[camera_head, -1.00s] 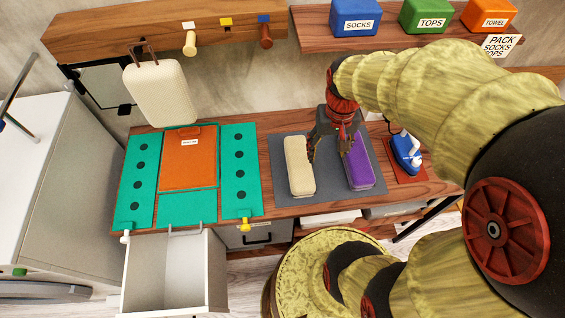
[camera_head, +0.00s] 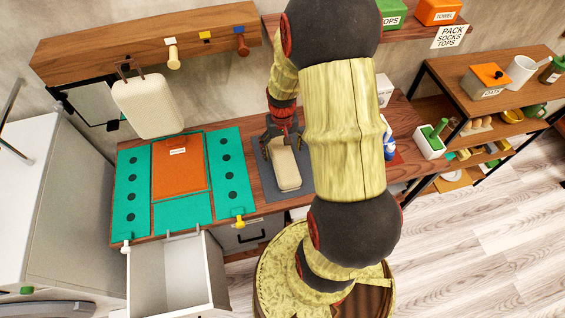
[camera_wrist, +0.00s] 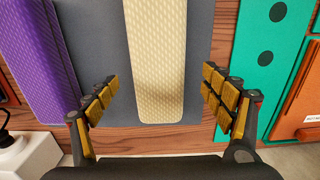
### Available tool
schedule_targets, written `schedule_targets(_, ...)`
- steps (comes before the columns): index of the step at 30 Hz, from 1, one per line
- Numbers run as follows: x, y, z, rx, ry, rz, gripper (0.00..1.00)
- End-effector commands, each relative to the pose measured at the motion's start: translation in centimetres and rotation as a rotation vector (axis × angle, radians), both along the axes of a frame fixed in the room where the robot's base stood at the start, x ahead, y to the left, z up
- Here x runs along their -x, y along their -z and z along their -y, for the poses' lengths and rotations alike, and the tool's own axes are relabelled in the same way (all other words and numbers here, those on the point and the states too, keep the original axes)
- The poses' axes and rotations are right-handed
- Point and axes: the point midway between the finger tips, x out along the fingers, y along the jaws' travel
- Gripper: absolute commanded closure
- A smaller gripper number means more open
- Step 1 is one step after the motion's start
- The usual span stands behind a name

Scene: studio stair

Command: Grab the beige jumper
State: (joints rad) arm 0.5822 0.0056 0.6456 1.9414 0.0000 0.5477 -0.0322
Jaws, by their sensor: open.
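The beige jumper (camera_head: 285,170) is a folded, cream-coloured bundle lying on the dark grey mat (camera_head: 299,149). In the wrist view the beige jumper (camera_wrist: 157,62) shows its knitted texture and lies between my fingers. My gripper (camera_head: 284,152) is above it at its far end, fingers on either side. In the wrist view my gripper (camera_wrist: 163,98) is open, with a gap between each finger and the jumper. My arm hides the right part of the mat in the head view.
A purple folded bundle (camera_wrist: 42,62) lies beside the jumper on the mat. A green board (camera_head: 229,165) with an orange panel (camera_head: 180,170) lies to the left in the head view. An open white drawer (camera_head: 170,275) juts out in front. A cream case (camera_head: 148,106) stands behind.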

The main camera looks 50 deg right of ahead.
Motion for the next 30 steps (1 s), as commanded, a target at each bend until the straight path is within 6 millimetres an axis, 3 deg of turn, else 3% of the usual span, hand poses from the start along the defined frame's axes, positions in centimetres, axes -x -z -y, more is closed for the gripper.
schedule_targets(9,1.0,4.3,-0.4,-0.002,0.000,-0.003,0.18)
schedule_targets(17,1.0,4.4,-0.3,-0.001,0.000,-0.001,0.19)
schedule_targets(30,1.0,4.4,-0.4,-0.001,0.000,-0.001,0.44)
